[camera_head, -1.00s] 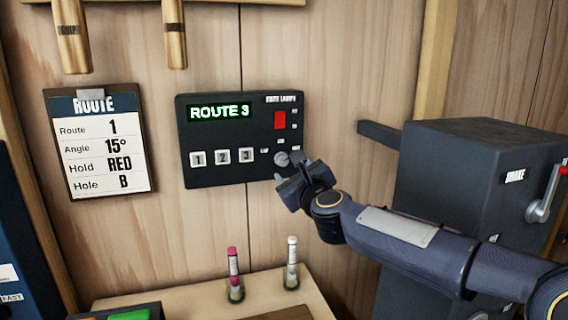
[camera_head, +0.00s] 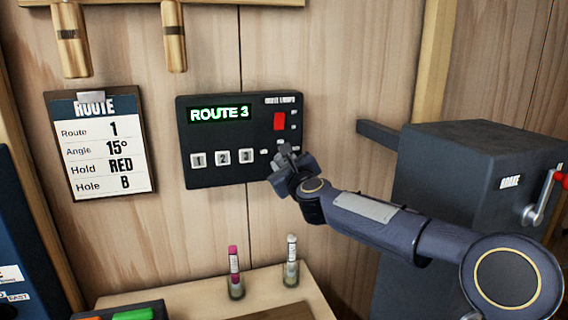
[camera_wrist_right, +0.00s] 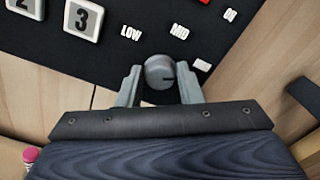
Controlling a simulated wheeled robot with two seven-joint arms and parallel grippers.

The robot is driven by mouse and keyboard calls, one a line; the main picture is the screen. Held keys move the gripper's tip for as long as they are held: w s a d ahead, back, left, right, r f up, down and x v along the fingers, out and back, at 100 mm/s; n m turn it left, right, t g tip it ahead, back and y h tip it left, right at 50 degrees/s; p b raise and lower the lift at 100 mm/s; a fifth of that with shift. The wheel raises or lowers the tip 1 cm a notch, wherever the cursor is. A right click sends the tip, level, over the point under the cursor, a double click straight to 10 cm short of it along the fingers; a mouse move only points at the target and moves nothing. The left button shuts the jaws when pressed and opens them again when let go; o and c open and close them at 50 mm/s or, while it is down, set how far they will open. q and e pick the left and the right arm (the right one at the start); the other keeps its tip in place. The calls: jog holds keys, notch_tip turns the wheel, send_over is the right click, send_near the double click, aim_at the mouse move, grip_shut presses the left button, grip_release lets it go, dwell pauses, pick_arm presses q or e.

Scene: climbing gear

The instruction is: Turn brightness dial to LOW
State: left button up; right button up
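The black control panel (camera_head: 212,174) hangs on the wood wall and its screen reads ROUTE 3. In the right wrist view the round grey brightness dial (camera_wrist_right: 160,71) sits below the labels LOW (camera_wrist_right: 131,32) and MID (camera_wrist_right: 180,31). A third label (camera_wrist_right: 202,65) at its right is too slanted to read. A dark line on the dial's face points right, toward that third label. My right gripper (camera_head: 283,157) is at the panel's lower right corner. Its fingers (camera_wrist_right: 160,82) stand on either side of the dial, with small gaps showing. In the head view the gripper hides the dial. My left gripper is not in view.
White buttons 1, 2 and 3 (camera_head: 221,157) and a red switch (camera_head: 279,121) are on the panel. A route card (camera_head: 102,143) hangs at left. Two small tubes (camera_head: 235,275) (camera_head: 291,262) stand on the shelf below. A dark brake box (camera_head: 445,170) stands at right.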

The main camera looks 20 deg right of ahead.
jog(key=c, duration=0.3)
jog(key=n, duration=0.5)
jog(key=shift+a+f+n, duration=0.1)
jog(key=shift+n, duration=0.2)
jog(key=n, duration=0.4)
jog(key=shift+n+p, duration=0.3)
jog(key=shift+p, duration=0.1)
jog(key=n, duration=0.3)
jog(key=shift+f+n+p, duration=0.1)
jog(key=shift+n+p, duration=0.2)
jog(key=n+p, duration=0.1)
jog(key=n, duration=0.4)
jog(key=shift+f, duration=0.1)
jog(key=shift+f+n+p, duration=0.1)
jog(key=shift+n+p, duration=0.2)
jog(key=shift+n, duration=2.2)
